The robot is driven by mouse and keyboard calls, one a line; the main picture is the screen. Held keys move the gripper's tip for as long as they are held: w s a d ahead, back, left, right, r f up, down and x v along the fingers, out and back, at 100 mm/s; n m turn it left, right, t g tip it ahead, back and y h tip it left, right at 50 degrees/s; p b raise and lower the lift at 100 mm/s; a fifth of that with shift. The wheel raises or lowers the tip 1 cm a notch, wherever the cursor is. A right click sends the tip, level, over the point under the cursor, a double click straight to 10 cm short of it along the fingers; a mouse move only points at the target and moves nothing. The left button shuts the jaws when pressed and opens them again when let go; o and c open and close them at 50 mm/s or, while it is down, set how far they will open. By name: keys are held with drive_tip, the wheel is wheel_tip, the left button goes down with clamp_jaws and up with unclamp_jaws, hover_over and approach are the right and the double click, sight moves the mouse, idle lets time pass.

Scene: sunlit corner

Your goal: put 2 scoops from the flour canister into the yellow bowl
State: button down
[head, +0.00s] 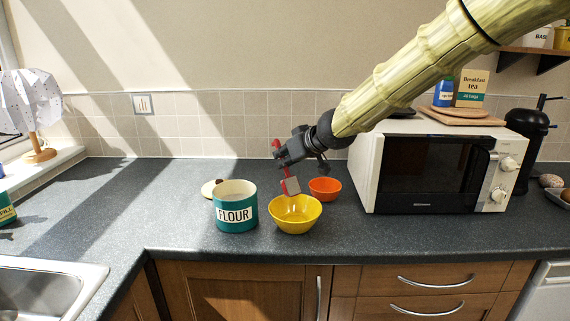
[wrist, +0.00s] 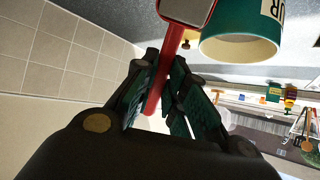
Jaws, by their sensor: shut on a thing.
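The teal flour canister (head: 236,214), labelled FLOUR, stands open on the counter with a pale inside. It also shows in the wrist view (wrist: 242,36). The yellow bowl (head: 296,225) stands just right of it, and only yellow shows inside. My gripper (head: 281,158) is shut on the handle of a red scoop (head: 284,177), also seen in the wrist view (wrist: 165,75). The scoop hangs tilted, with its greyish head over the bowl's back left edge in the head view. I cannot tell whether it holds flour or touches the rim.
An orange bowl (head: 325,189) stands behind the yellow bowl to the right. A round lid (head: 208,188) lies behind the canister. A white microwave (head: 368,173) stands to the right, below my arm. The counter left of the canister is clear up to the sink (head: 60,268).

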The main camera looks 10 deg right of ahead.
drive_tip(key=shift+s+d+r+t+y+b, duration=0.2)
drive_tip(key=shift+s+t+b, duration=0.35)
drive_tip(key=shift+b, duration=1.95)
drive_tip(key=shift+s+d+r+t+y+b, duration=0.15)
drive_tip(key=shift+s+t+b, duration=0.35)
drive_tip(key=shift+b, duration=1.95)
drive_tip(key=shift+s+d+r+t+y+b, duration=0.25)
drive_tip(key=shift+s+t+y+b, duration=0.15)
drive_tip(key=shift+t+b, duration=0.3)
